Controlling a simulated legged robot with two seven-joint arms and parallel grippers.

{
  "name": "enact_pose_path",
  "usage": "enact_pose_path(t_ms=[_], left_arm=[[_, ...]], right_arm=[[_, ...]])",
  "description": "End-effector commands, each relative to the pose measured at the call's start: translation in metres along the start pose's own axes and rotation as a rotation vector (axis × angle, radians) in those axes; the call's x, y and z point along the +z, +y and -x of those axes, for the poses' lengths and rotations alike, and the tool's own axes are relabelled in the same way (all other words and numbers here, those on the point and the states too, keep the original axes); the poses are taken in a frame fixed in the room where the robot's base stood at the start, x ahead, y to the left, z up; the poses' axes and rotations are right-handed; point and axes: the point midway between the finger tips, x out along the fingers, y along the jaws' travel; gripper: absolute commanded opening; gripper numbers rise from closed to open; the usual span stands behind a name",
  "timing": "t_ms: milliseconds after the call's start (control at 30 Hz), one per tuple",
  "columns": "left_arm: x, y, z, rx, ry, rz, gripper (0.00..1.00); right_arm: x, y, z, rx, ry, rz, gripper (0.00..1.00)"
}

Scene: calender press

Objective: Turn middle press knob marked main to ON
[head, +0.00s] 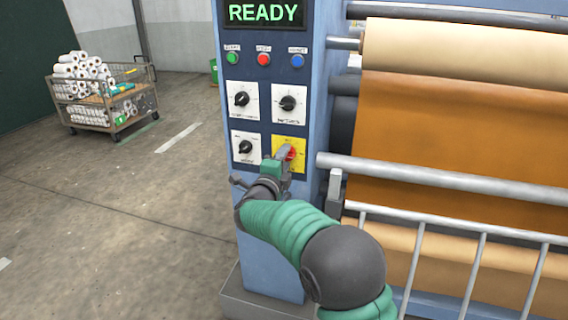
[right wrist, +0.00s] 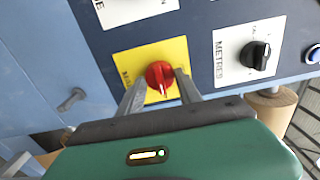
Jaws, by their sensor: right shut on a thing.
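A red rotary knob (head: 291,152) sits on a yellow plate (head: 279,140) at the lower right of the blue press panel. In the right wrist view the red knob (right wrist: 158,72) shows a pale pointer mark at its lower edge, and the yellow plate (right wrist: 126,62) carries lettering too small to read. My right gripper (head: 285,157) is at the knob, its jaws shut on it. In the right wrist view my right gripper (right wrist: 160,80) has one finger on each side of the knob. My left gripper is not in view.
Black knobs on white plates, such as the upper right one (head: 288,103), surround the yellow plate. A green READY display (head: 264,13) tops the panel. Press rollers and a metal guard rail (head: 440,231) stand to the right. A cart of rolls (head: 101,91) is far left; open floor lies between.

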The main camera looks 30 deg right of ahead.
Motion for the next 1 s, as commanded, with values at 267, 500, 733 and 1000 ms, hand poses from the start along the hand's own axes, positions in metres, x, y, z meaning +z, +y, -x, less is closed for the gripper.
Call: enact_pose_path(t_ms=[267, 500, 733, 1000], left_arm=[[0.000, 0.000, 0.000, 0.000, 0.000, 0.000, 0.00], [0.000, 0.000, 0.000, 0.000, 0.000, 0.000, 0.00], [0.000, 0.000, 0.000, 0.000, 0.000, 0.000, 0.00], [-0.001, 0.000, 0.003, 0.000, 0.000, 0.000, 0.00]], right_arm=[[0.001, -0.005, -0.001, -0.007, -0.003, -0.007, 0.01], [0.001, -0.004, -0.001, -0.006, -0.002, -0.006, 0.57], [-0.001, -0.003, 0.000, -0.003, -0.001, -0.005, 0.63], [0.001, -0.002, 0.019, 0.000, -0.003, -0.004, 0.63]])
